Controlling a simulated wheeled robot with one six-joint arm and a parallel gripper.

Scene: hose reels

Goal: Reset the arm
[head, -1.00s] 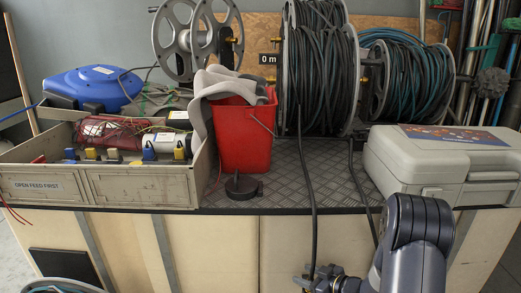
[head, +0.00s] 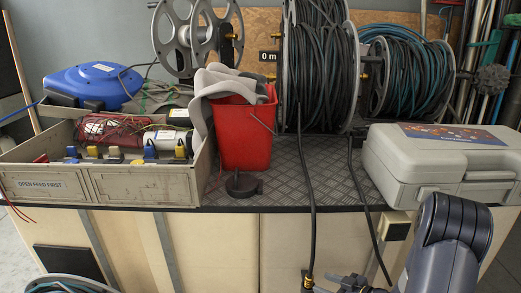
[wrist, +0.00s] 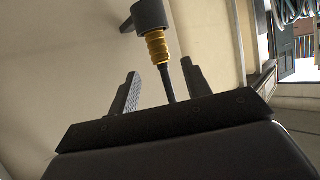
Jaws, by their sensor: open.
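My gripper (wrist: 160,70) is open and empty in the wrist view, its two black fingers apart. A black hose with a brass fitting (wrist: 158,47) and a dark end piece shows between and beyond the fingers, and neither finger appears to touch it. In the head view that hose (head: 312,210) hangs from the large reel (head: 320,80) over the bench edge, its brass end (head: 308,280) near the bottom. My gripper (head: 350,284) is at the bottom edge, right of the hose end and partly cut off by the frame.
A second dark hose (head: 378,250) hangs over the edge beside a small box (head: 395,230) on the bench front. The bench (head: 290,185) holds a grey case (head: 430,165), a red bucket (head: 245,135), a parts crate (head: 140,183) and a blue reel (head: 92,88). Free room lies before the bench.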

